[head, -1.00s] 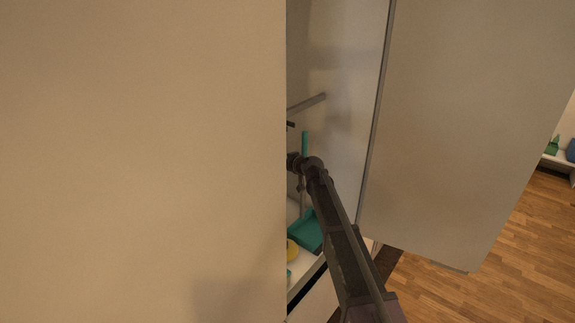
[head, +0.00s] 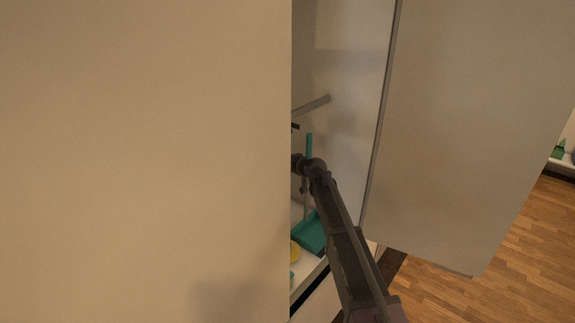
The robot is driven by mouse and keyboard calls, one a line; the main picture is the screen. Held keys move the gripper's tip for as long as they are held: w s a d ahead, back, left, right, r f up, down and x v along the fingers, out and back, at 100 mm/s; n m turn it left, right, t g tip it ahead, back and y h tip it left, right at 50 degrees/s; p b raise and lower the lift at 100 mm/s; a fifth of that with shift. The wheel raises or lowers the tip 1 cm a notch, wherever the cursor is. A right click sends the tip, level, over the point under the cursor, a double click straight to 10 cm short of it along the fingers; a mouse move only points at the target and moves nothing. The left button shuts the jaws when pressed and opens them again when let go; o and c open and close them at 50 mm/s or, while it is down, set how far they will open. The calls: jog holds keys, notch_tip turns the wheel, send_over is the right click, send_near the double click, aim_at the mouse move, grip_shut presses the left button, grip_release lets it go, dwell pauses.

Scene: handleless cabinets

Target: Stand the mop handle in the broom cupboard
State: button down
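The broom cupboard (head: 345,150) stands open in the middle of the head view, seen as a narrow strip of pale interior. My dark arm reaches up into it from the lower right. Its wrist is at the edge of a large beige panel, which hides what lies beyond. My gripper's fingers cannot be made out. A small dark piece (head: 295,127) shows at the panel's edge above the wrist; I cannot tell what it is. I cannot identify the mop handle; it may be behind the panel.
The beige panel (head: 140,150) fills the left half. An open door (head: 465,130) stands at right. Inside are a grey rail (head: 312,105), a teal upright grip (head: 309,145), a teal dustpan (head: 312,233) and a yellow item (head: 295,252). Wooden floor (head: 520,240) is clear at right.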

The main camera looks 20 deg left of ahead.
jog(key=shift+f+b, duration=0.6)
dwell(0.7)
jog(key=shift+c, duration=2)
grip_release()
jog(key=shift+r, duration=0.15)
jog(key=s+d+r+p, duration=0.1)
jog(key=s+d, duration=0.2)
jog(key=d, duration=0.6)
jog(key=s+d+p, duration=0.1)
jog(key=s+d, duration=0.3)
jog(key=d, duration=0.5)
jog(key=s+d+r+p, duration=0.1)
jog(key=s+d, duration=0.2)
jog(key=d, duration=0.7)
jog(key=shift+s+r, duration=0.15)
jog(key=shift+r, duration=0.15)
